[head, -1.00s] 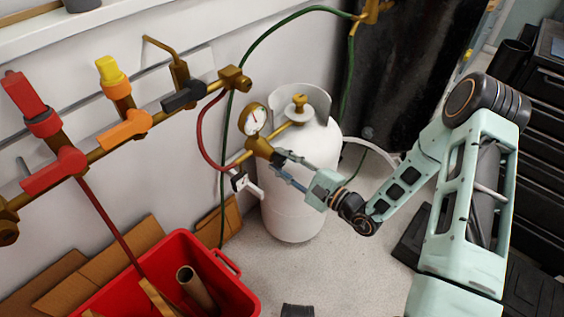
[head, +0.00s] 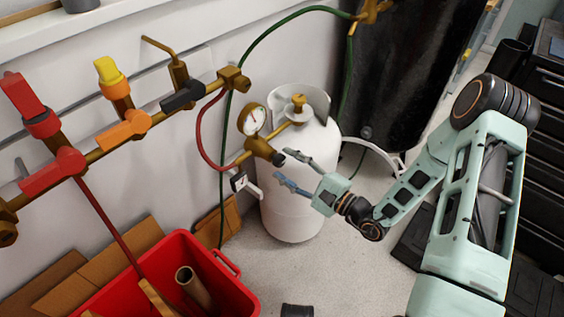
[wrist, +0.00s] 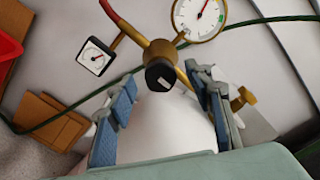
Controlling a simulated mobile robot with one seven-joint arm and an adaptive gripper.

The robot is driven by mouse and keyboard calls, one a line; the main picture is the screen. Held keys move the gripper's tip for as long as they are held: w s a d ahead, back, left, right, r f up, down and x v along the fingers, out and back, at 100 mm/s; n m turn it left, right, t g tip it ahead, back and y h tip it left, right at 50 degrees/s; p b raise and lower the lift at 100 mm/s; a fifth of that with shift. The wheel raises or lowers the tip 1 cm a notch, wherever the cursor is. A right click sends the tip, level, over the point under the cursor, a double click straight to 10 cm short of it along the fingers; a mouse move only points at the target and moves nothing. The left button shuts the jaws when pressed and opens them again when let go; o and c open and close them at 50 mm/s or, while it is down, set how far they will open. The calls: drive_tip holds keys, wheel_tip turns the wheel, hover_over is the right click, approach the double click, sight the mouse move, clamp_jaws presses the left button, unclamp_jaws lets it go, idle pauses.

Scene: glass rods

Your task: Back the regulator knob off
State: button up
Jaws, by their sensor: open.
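The regulator (head: 258,147) is a brass body with a round gauge (head: 252,120), joined to a white gas cylinder (head: 290,200). Its black knob (head: 279,159) faces my gripper. In the wrist view the knob (wrist: 160,76) shows a pale mark on its face, at the end of the brass body (wrist: 159,53). My gripper (head: 281,167) is open, its two fingers spread and apart from the knob. In the wrist view the fingers (wrist: 162,88) stand left and right of the knob's line, with nothing between them touching.
A brass cylinder valve (head: 299,104) stands above the regulator. A small square gauge (head: 239,181) hangs below it. Red hose (head: 201,140) and green hose (head: 228,140) run close by. A red bin (head: 225,290) stands at lower left. Floor right of the cylinder is mostly clear.

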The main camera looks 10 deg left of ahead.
drive_tip(key=v, duration=1)
